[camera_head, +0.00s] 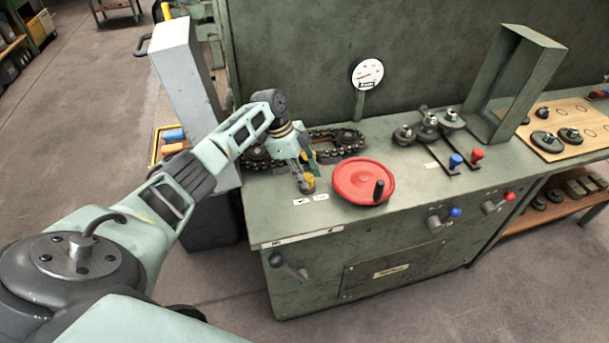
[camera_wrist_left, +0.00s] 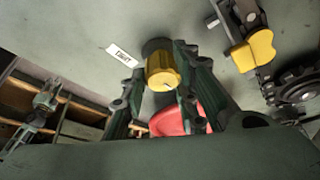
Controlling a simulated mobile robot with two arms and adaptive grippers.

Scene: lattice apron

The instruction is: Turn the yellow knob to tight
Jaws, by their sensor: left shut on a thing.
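The yellow knob (camera_wrist_left: 161,72) sits between the two fingers of my left gripper (camera_wrist_left: 155,85) in the left wrist view. It also shows at the front left of the green bench in the head view (camera_head: 309,184), just under the fingertips of my left gripper (camera_head: 304,180). The gripper is shut on it. A white label reading "TIGHT" (camera_wrist_left: 121,56) lies beside the knob in the wrist view. Small white labels (camera_head: 311,199) lie in front of the knob in the head view. The knob's exact turn angle cannot be told. My right gripper is not in view.
A red handwheel (camera_head: 362,181) stands close to the right of the knob. A chain on sprockets (camera_head: 338,144) lies behind it. A white gauge (camera_head: 367,73) stands at the back. The bench front left corner is clear.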

